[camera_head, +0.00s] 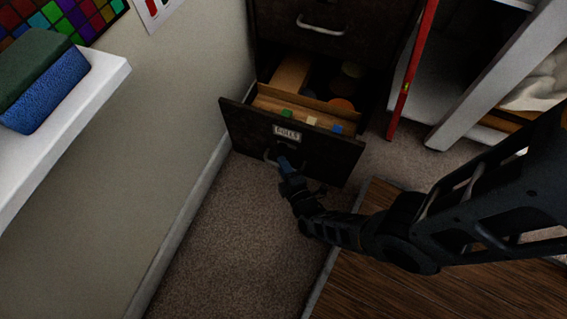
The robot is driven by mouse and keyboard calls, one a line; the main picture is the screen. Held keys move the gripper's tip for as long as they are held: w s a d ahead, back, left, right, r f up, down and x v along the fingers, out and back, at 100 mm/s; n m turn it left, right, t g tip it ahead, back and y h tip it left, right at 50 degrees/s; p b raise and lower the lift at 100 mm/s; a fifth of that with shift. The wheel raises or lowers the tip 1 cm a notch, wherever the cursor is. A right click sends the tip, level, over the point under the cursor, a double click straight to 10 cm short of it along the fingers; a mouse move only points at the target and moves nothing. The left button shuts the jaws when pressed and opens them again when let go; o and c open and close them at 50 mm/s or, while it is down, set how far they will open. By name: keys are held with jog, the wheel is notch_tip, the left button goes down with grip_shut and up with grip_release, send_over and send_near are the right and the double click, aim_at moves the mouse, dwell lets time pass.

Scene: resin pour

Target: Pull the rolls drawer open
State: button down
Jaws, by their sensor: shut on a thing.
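The rolls drawer (245,132) is the low dark drawer of a cabinet, with a pale label (287,133) on its front. It stands pulled out from the cabinet, and its inside shows from above. Inside are tan dividers with coloured tabs (312,120) and some round items (342,103) further back in shadow. My gripper (284,165) is at the drawer's front, shut on the drawer handle (269,157) below the label. The fingertips hide part of the handle.
A closed upper drawer with a metal handle (320,25) is above. A wall stands close on the left, with a white shelf (60,110) holding a blue and green block (45,90). A red level (411,75) leans right, beside a white shelf unit (490,85).

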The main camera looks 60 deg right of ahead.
jog(key=c, duration=1.2)
grip_release()
jog(key=p+v, duration=0.2)
jog(key=v, duration=0.5)
jog(key=shift+s+a, duration=0.2)
jog(key=shift+s, duration=0.1)
jog(key=shift+a, duration=0.1)
